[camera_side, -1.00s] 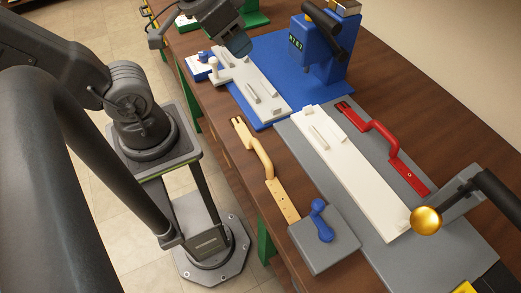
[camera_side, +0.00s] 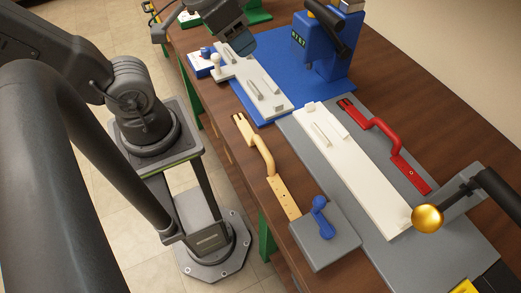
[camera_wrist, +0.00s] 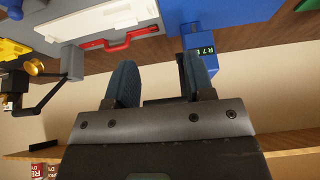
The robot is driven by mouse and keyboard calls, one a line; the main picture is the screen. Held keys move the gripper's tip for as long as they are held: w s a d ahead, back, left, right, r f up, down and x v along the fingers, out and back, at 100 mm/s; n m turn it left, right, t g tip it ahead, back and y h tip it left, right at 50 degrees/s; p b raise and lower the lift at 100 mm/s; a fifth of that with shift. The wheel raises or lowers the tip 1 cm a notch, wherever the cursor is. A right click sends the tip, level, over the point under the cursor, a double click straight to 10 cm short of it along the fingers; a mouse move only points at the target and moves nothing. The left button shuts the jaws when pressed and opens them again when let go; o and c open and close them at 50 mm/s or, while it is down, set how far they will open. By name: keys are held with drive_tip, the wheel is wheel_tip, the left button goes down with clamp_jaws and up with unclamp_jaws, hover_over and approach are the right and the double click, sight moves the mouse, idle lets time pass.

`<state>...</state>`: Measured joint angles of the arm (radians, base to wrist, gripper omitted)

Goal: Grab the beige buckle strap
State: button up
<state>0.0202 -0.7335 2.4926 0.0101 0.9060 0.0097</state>
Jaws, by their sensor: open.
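The beige buckle strap (camera_side: 268,160) lies on the brown table near its left edge in the side view, between the table edge and the white fixture. Its forked end points up the picture and its flat, holed end points down, beside the grey block with the blue lever. It is not seen in the wrist view. My gripper (camera_side: 248,43) is at the top of the side view, above the far fixture and well apart from the strap. In the wrist view my gripper (camera_wrist: 158,62) has its two dark blue fingers apart, with nothing between them.
A red strap (camera_side: 386,138) lies on the grey plate beyond the white fixture (camera_side: 362,180). The grey block with a blue lever (camera_side: 321,219) stands close to the beige strap. A blue press (camera_side: 328,50) and a gold-knobbed lever (camera_side: 427,218) rise above the table.

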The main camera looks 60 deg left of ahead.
drive_tip(key=d+f+m+g+y, duration=0.1)
drive_tip(key=d+f+m+g, duration=0.25)
drive_tip(key=d+m, duration=0.5)
drive_tip(key=m+y, duration=0.3)
drive_tip(key=m, duration=0.6)
approach(265, 151)
drive_tip(key=x, duration=0.6)
drive_tip(key=shift+s+a+r, duration=0.1)
drive_tip(key=shift+s+a, duration=0.1)
drive_tip(key=shift+d+x, duration=0.2)
drive_tip(key=shift+x, duration=2.4)
drive_tip(key=shift+w, duration=0.15)
drive_tip(key=shift+c, duration=0.5)
clamp_jaws()
